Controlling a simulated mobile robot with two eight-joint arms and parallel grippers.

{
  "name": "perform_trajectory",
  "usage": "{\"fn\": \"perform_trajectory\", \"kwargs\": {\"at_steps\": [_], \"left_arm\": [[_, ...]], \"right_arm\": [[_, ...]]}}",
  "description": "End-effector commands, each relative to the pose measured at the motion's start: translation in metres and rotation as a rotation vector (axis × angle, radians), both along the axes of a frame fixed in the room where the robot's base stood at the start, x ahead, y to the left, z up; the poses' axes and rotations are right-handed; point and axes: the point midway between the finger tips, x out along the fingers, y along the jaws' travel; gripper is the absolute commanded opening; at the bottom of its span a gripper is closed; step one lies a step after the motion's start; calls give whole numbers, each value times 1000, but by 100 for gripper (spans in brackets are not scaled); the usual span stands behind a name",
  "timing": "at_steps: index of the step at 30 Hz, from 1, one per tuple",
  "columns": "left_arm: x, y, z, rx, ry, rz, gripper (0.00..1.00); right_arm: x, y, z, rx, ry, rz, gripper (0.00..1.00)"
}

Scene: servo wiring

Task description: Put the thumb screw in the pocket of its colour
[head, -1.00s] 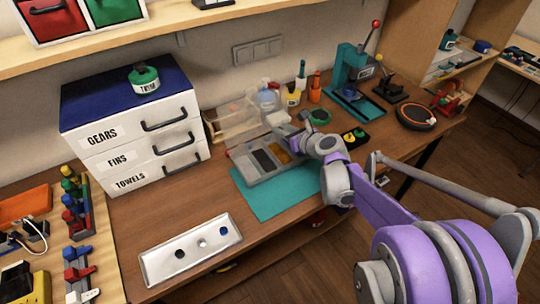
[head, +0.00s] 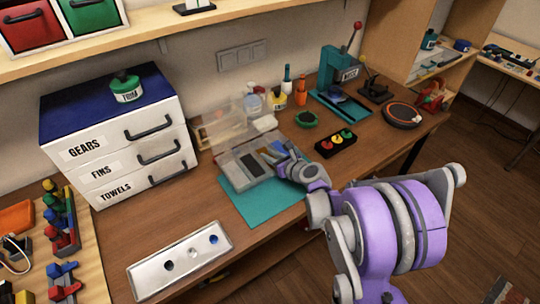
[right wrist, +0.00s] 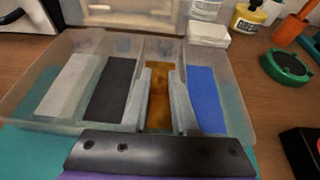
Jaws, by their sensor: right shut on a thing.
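A clear organizer box (head: 219,163) with its lid raised stands on a teal mat (head: 232,204). In the right wrist view, its pockets run from left to right: pale grey (right wrist: 68,88), black (right wrist: 111,88), orange (right wrist: 159,100) and blue (right wrist: 206,98). My right gripper (head: 274,150) is over the right part of the box. In the right wrist view, its two fingers (right wrist: 160,74) straddle the orange pocket's strip. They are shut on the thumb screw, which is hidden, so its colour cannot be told. My left gripper is out of view.
A metal tray (head: 150,280) with black, pale and blue round spots lies at the front left. A white drawer unit (head: 125,150) stands left of the box. A black box with coloured buttons (head: 336,144) and a green round dish (head: 306,118) are to the right.

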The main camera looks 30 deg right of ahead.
Motion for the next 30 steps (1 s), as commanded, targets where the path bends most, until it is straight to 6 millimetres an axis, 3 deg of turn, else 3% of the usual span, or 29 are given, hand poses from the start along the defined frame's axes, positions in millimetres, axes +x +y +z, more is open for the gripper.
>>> {"fn": "perform_trajectory", "kwargs": {"at_steps": [2,3,5,15,30], "left_arm": [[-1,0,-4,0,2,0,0],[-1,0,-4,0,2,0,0],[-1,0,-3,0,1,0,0],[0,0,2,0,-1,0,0],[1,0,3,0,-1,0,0]], "right_arm": [[0,0,-4,0,1,0,0],[0,0,-4,0,1,0,28],[0,0,-3,0,0,0,39],[-1,-1,3,0,-1,-1,39],[-91,-11,38,0,0,-3,39]]}}
